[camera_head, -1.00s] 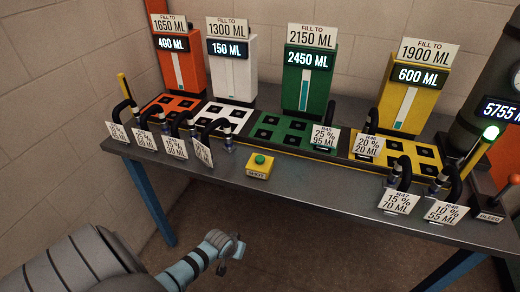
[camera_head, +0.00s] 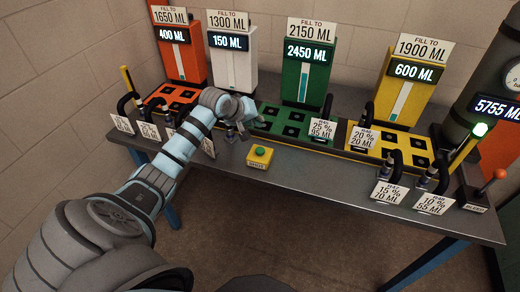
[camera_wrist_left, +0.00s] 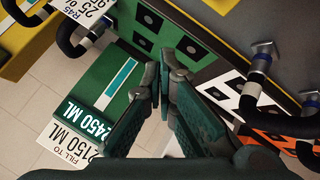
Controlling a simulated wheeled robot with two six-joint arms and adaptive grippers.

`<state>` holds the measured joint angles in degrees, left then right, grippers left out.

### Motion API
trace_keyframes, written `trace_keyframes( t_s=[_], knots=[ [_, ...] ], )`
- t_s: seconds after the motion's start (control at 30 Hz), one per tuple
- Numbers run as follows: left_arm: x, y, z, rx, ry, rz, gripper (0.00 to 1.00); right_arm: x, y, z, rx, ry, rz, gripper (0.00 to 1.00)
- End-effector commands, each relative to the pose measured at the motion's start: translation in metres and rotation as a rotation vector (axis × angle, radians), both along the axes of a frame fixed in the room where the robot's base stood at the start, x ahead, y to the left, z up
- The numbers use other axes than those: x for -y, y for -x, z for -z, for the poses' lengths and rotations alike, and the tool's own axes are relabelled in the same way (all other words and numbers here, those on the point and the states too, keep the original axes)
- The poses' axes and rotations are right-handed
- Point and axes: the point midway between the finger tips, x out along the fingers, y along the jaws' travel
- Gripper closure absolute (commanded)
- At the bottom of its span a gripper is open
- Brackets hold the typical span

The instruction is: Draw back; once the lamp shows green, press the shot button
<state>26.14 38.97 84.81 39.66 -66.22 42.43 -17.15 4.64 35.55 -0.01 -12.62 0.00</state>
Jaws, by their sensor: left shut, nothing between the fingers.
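The shot button (camera_head: 260,155) is a green cap on a small yellow box at the table's front edge. My left gripper (camera_head: 254,121) is shut and empty, above the table behind the button and near the green station's left edge. Its closed fingers (camera_wrist_left: 164,72) also show in the left wrist view, over the green station's plate; the button is not visible there. My right gripper is not in view.
Orange, white, green (camera_head: 304,68) and yellow (camera_head: 403,90) fill stations stand along the back. A red-knobbed bleed lever (camera_head: 500,174) stands at far right. Bare tabletop surrounds the button.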

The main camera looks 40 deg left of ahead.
Motion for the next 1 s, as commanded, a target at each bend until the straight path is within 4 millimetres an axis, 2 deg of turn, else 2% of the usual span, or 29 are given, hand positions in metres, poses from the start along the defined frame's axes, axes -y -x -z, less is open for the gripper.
trace_keyframes(
  t_s=[0.27, 0.53, 0.73, 1.0],
  knots=[
    [0.001, 0.0, 0.007, -0.001, 0.0, 0.001, 1.0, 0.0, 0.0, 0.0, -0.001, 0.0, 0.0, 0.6],
    [0.001, 0.001, 0.043, -0.002, 0.0, 0.001, 1.0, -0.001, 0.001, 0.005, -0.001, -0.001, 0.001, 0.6],
    [0.001, 0.001, 0.072, -0.002, -0.002, 0.001, 1.0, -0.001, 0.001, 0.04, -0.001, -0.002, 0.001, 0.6],
    [0.0, 0.0, 0.089, -0.001, -0.001, 0.001, 1.0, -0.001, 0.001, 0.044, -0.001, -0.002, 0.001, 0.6]
  ],
)
